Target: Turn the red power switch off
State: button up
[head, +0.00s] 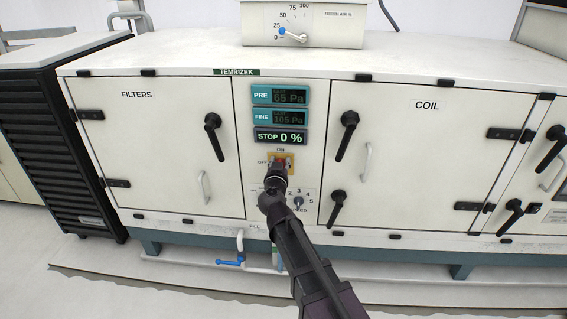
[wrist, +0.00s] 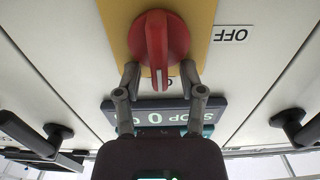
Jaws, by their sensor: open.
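The red power switch (wrist: 152,42) is a rotary knob on a yellow plate (wrist: 203,15) in the wrist view, which shows the panel upside down. Its handle points toward the display, at the ON label; the OFF label (wrist: 229,34) is a quarter turn away. My gripper (wrist: 160,76) is open, one finger on each side of the handle's tip. I cannot tell whether the fingers touch it. In the head view my gripper (head: 279,172) covers most of the switch (head: 281,160), below the ON label (head: 281,150).
The display (head: 279,137) just above the switch reads STOP 0 %. A speed selector (head: 298,201) sits below and right. Black door handles (head: 213,136) (head: 347,135) stick out on both sides. A dial box (head: 304,24) stands on top.

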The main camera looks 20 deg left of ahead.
jog(key=shift+c, duration=0.2)
grip_shut()
jog(key=shift+s+r, duration=0.1)
jog(key=shift+d, duration=0.1)
